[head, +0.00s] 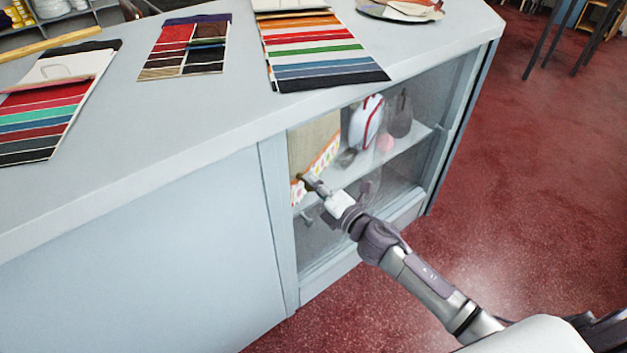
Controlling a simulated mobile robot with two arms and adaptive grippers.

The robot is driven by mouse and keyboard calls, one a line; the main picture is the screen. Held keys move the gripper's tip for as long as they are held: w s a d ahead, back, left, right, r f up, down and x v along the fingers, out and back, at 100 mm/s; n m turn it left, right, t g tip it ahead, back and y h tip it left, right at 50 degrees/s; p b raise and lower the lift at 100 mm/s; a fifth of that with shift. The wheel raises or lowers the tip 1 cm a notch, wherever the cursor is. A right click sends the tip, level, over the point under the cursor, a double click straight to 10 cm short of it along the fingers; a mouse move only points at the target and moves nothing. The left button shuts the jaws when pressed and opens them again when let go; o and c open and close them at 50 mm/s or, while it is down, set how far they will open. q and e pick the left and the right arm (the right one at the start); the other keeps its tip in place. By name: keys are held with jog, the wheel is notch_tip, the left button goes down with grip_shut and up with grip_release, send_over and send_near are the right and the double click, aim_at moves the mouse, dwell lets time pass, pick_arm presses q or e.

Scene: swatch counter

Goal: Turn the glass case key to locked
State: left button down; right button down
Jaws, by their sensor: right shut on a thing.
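The glass case (415,172) is built into the end of the pale blue counter, with a framed glass front and a shelf inside. My right gripper (308,200) reaches in from the lower right. Its fingertips are at the left side of the glass, close to the frame post. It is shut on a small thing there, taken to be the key. The key itself is too small and covered by the fingers, so I cannot tell which way it is turned. My left gripper is not in view.
Swatch cards (318,52) lie on the counter top (215,110). Inside the case stand a white pouch with red trim (365,122), a grey bag (399,115) and a pink ball (386,143). Red floor (520,190) is free at the right.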

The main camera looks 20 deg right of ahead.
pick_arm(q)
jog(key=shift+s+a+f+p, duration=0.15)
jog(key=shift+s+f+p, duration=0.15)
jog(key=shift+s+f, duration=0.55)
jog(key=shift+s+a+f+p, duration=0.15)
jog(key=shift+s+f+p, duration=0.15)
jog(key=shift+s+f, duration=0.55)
pick_arm(e)
jog(key=shift+f+m, duration=0.15)
jog(key=shift+m, duration=0.95)
jog(key=shift+f+m, duration=0.1)
jog(key=shift+m, duration=1)
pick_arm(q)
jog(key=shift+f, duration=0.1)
pick_arm(e)
jog(key=c, duration=1.3)
grip_release()
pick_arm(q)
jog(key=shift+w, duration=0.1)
pick_arm(e)
jog(key=shift+s+d, duration=0.1)
jog(key=v, duration=1.1)
jog(key=shift+s, duration=0.4)
jog(key=shift+d, duration=0.1)
